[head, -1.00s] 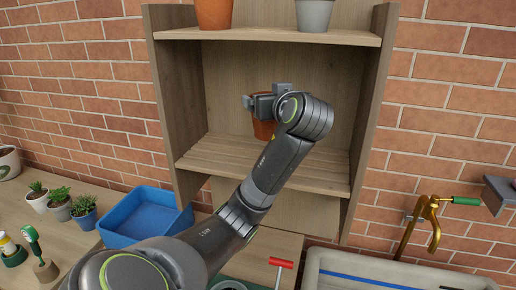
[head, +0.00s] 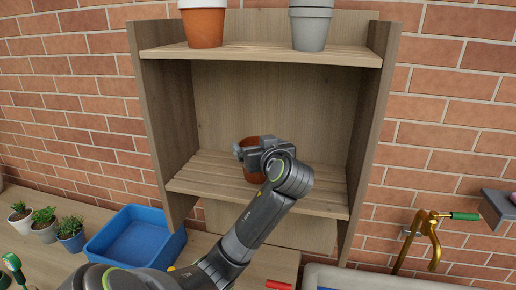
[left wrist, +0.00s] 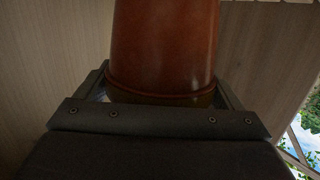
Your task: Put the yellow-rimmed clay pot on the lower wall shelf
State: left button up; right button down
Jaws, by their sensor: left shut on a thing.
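The terracotta clay pot (head: 254,178) is in my left gripper (head: 251,149), inside the wooden wall shelf unit. The gripper is shut on it near its top, and my gripper and wrist hide part of it. In the left wrist view the pot (left wrist: 165,45) sits between the fingers, with a dull yellowish band by the palm. The pot looks upright over the lower shelf (head: 208,178). Its base is at or close to the boards; I cannot tell whether it touches. My right gripper is not in view.
The upper shelf (head: 258,53) holds a white-rimmed terracotta pot (head: 205,26) and a grey pot (head: 311,25). The lower shelf is free on both sides of the held pot. Below are a blue tray (head: 137,240), small plants (head: 44,218) and a brass tap (head: 428,225).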

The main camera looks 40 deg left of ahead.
pick_arm(q)
jog(key=shift+s+f, duration=0.1)
jog(key=shift+f, duration=0.4)
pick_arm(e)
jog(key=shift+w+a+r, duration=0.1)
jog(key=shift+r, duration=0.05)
pick_arm(q)
jog(key=shift+f, duration=0.1)
jog(key=o, duration=1.1)
jog(key=shift+f, duration=0.1)
jog(key=shift+d, duration=0.1)
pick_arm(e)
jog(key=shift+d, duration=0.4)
pick_arm(q)
jog(key=shift+b+v, duration=2.05)
jog(key=shift+v, duration=3.95)
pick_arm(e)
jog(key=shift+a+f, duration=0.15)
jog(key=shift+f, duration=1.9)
